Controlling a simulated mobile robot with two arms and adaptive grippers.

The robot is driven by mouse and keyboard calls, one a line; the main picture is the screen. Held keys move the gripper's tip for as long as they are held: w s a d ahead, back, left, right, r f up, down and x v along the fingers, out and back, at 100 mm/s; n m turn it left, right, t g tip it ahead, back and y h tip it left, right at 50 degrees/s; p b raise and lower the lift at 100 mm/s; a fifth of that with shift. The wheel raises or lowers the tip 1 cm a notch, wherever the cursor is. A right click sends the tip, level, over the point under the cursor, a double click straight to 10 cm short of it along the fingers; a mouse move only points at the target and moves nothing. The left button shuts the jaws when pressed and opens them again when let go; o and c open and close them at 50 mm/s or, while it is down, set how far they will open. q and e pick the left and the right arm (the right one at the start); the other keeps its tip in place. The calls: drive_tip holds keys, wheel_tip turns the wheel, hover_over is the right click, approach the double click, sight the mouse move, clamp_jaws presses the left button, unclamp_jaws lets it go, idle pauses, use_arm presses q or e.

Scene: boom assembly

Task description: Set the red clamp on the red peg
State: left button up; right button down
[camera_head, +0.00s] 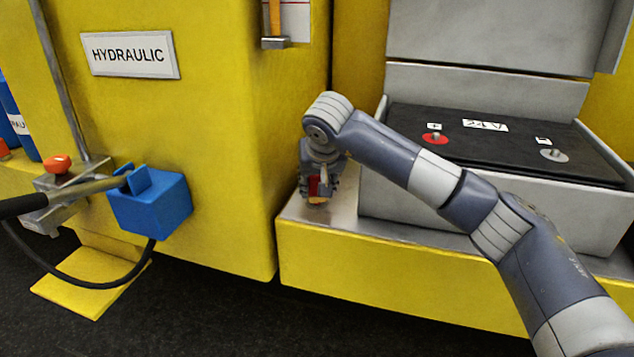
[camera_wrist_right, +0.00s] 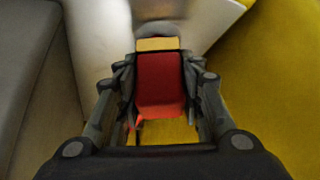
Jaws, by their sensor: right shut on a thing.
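The red clamp (camera_head: 314,187) is between the fingers of my right gripper (camera_head: 317,192), low over the metal ledge left of the battery. In the right wrist view the red clamp (camera_wrist_right: 160,84) fills the space between the fingers of my right gripper (camera_wrist_right: 160,88), with a tan end beyond it. My right gripper is shut on it. I cannot tell whether the clamp touches the ledge. The red peg (camera_head: 434,138), marked plus, stands on the black battery top, right of the gripper and apart from the clamp. My left gripper is not in view.
The black battery (camera_head: 490,150) sits in a grey tray (camera_head: 400,208); a grey peg (camera_head: 554,154) is at its right. A yellow hydraulic cabinet (camera_head: 210,120) stands close left of my right gripper. A blue box (camera_head: 150,205) with a black hose is at the left.

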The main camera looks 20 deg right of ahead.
drive_tip(key=shift+f+b, duration=0.55)
drive_tip(key=shift+f, duration=0.3)
idle(0.6)
drive_tip(key=c, duration=1)
unclamp_jaws()
drive_tip(key=shift+f, duration=0.1)
drive_tip(key=shift+s, duration=0.1)
drive_tip(key=shift+s+r, duration=0.15)
drive_tip(key=shift+r, duration=0.3)
drive_tip(key=v, duration=1.1)
drive_tip(key=shift+r, duration=0.1)
